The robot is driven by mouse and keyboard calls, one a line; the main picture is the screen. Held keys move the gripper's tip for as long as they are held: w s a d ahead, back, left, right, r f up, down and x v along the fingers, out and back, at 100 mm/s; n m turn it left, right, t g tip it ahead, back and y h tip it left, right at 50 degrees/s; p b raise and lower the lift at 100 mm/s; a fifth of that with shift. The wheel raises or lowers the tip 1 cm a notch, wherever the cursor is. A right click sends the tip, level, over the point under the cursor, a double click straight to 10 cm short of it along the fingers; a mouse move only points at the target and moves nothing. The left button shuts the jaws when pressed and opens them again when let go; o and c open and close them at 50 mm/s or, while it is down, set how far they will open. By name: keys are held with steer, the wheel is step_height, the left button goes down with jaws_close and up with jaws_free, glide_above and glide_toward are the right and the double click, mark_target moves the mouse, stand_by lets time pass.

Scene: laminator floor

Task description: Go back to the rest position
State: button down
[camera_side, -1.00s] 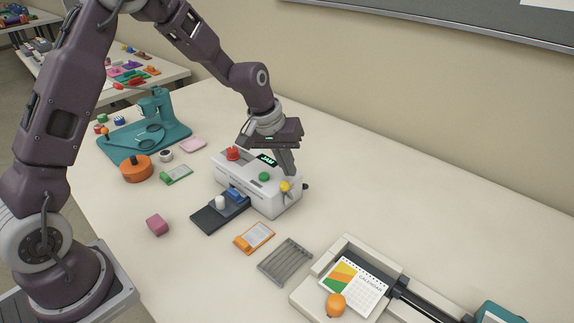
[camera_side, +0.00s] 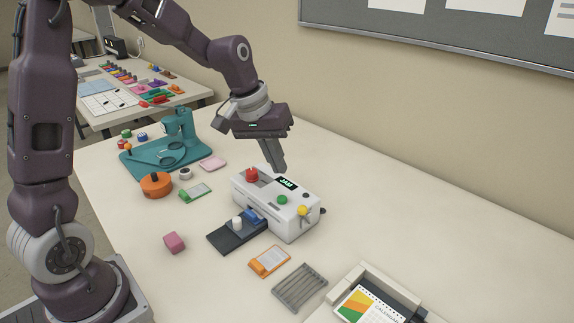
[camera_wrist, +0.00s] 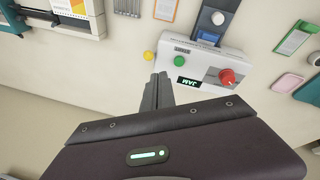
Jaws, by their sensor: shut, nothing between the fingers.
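My gripper (camera_side: 277,168) is shut and empty. In the side view it hangs above and behind the white laminator (camera_side: 268,219), with its fingers pointing down. In the wrist view my gripper's fingers (camera_wrist: 157,78) show shut together, just off the laminator's display side. The laminator (camera_wrist: 165,67) shows beyond them. I cannot tell the exact gap between fingertips and laminator.
A dark tray (camera_side: 222,238) with white and blue pieces adjoins the laminator's front. A pink cube (camera_side: 174,242), orange-clipped card (camera_side: 270,261), grey rack (camera_side: 299,287) and calendar (camera_side: 369,306) lie nearby. A teal stand (camera_side: 185,136) and orange disc (camera_side: 155,185) are at left. The table's back right is bare.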

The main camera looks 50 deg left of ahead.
steer(key=s+d+r+m, duration=0.1)
steer(key=s+r, duration=0.1)
steer(key=s, duration=0.6)
steer(key=s+d+r+m+t, duration=0.1)
steer(key=s+r+m, duration=0.1)
steer(key=s, duration=0.7)
steer(key=s+d+r+m+t+y, duration=0.1)
steer(key=s+r, duration=0.3)
steer(key=s, duration=0.4)
steer(key=shift+s+d+m, duration=0.25)
steer(key=shift+m, duration=0.25)
steer(key=shift+r, duration=0.1)
